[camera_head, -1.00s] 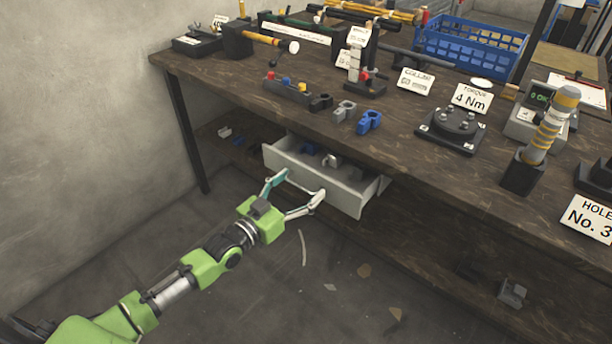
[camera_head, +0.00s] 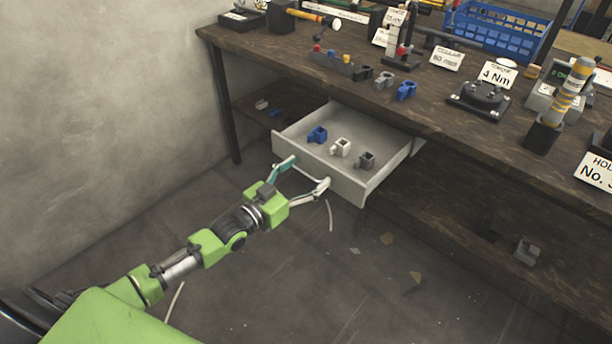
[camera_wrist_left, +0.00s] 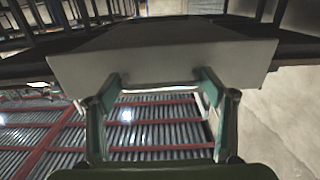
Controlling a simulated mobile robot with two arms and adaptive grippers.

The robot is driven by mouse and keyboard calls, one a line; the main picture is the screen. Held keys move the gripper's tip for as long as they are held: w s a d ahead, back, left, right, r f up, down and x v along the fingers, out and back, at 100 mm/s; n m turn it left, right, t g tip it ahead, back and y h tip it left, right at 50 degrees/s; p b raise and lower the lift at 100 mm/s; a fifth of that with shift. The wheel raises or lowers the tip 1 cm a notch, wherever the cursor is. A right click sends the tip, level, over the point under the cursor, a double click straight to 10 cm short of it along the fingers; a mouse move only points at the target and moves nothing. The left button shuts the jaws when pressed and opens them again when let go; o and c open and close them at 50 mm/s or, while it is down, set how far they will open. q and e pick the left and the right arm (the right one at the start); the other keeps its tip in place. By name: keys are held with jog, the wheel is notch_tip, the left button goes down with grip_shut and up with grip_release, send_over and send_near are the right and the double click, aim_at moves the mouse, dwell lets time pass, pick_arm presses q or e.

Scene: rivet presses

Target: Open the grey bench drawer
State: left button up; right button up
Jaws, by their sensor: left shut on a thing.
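The grey bench drawer (camera_head: 345,187) stands well out from under the dark workbench. Inside it lie a blue clamp part (camera_head: 317,135), a white one (camera_head: 340,147) and a dark grey one (camera_head: 367,160). My left gripper (camera_head: 306,172) is at the drawer's front, its two fingers spread along it. In the left wrist view the drawer front (camera_wrist_left: 160,62) spans the picture, and the left gripper's fingers (camera_wrist_left: 160,85) meet its lower part, at a pale bar-like handle. The left gripper is shut on the handle. My right gripper is not in view.
The workbench top (camera_head: 440,110) above carries clamp parts, a torque fixture (camera_head: 482,98) and a blue crate (camera_head: 497,32). A bench leg (camera_head: 225,110) stands left of the drawer. The floor in front is mostly clear, with small scraps.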

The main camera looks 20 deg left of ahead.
pick_arm(q)
jog(key=shift+d, duration=0.15)
jog(key=o, duration=1.3)
jog(key=v, duration=1.2)
